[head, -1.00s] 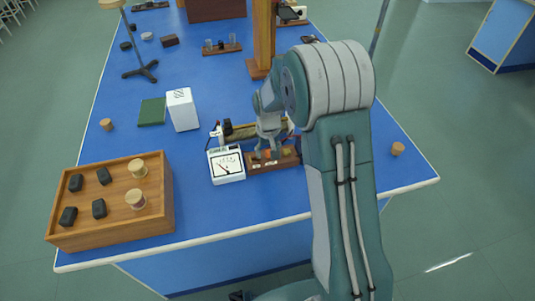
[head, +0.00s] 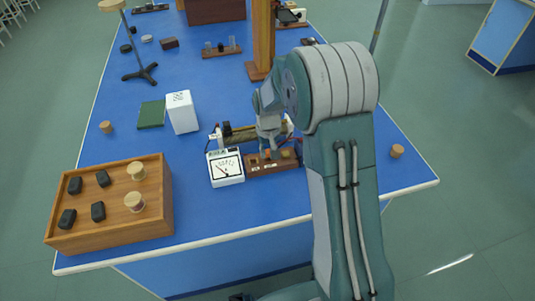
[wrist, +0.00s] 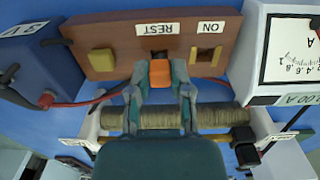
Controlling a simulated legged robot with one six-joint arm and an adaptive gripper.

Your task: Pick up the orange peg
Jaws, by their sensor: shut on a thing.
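My gripper (wrist: 160,92) is shut on the orange peg (wrist: 160,73), one finger on each side of it. The peg is at the REST hole of a brown wooden block (wrist: 130,32); a dark part of that hole shows just beyond it. I cannot tell whether the peg's lower end is still in the hole. In the head view, my gripper (head: 268,145) is over the block (head: 262,171), with the peg mostly hidden.
A white meter (head: 227,168) stands against the block. A wound coil (wrist: 185,118) lies close under my gripper, and red wires run near it. A wooden tray (head: 120,230) with weights and spools is at the left. The bench between tray and meter is clear.

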